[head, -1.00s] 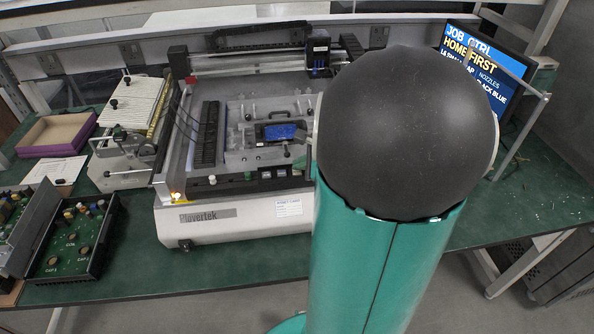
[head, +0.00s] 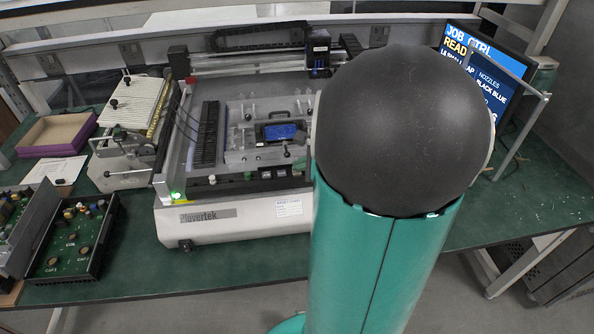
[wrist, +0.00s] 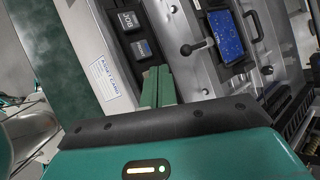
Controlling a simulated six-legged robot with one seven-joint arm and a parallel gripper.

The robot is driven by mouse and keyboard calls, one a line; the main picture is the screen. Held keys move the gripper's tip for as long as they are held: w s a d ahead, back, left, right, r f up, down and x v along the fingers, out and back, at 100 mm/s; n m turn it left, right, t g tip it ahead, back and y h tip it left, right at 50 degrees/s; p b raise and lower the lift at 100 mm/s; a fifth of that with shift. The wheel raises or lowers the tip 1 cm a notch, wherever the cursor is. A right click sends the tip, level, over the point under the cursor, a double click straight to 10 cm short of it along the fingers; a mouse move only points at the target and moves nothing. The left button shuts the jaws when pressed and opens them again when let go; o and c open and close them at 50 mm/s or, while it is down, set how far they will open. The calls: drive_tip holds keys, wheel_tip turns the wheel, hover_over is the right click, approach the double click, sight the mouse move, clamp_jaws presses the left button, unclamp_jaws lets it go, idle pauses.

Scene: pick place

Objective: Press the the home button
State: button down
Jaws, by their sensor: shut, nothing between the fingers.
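Two dark square buttons with pale labels, a far one (wrist: 128,20) and a nearer one (wrist: 142,48), sit in the black front strip of the machine in the wrist view. Their labels are too small to read surely, so I cannot tell which is home. In the head view the two buttons (head: 265,174) (head: 282,172) show on the machine's front panel. My gripper (wrist: 158,72) is shut and empty, its green fingertips close beside the nearer button. I cannot tell whether they touch it. My arm hides the gripper in the head view.
The machine (head: 240,226) holds a blue board (head: 279,132) in a clamp with a knobbed lever (wrist: 190,50). A small lamp (head: 177,196) at its front left glows green.

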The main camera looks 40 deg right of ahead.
sight(301, 173)
drive_tip(key=shift+r, duration=0.7)
drive_tip(key=shift+r, duration=2.5)
drive_tip(key=a+r+n+g+y, duration=0.25)
drive_tip(key=a+n, duration=0.75)
drive_tip(key=a, duration=0.5)
drive_tip(key=s+a+r+n+g+h, duration=0.1)
drive_tip(key=s+a+r+n+h, duration=0.2)
drive_tip(key=s+a+n, duration=0.6)
drive_tip(key=a+n, duration=0.3)
drive_tip(key=n, duration=0.3)
drive_tip(key=shift+s+a+n+h, duration=0.15)
drive_tip(key=shift+s+n+h, duration=0.1)
drive_tip(key=shift+n+h, duration=0.1)
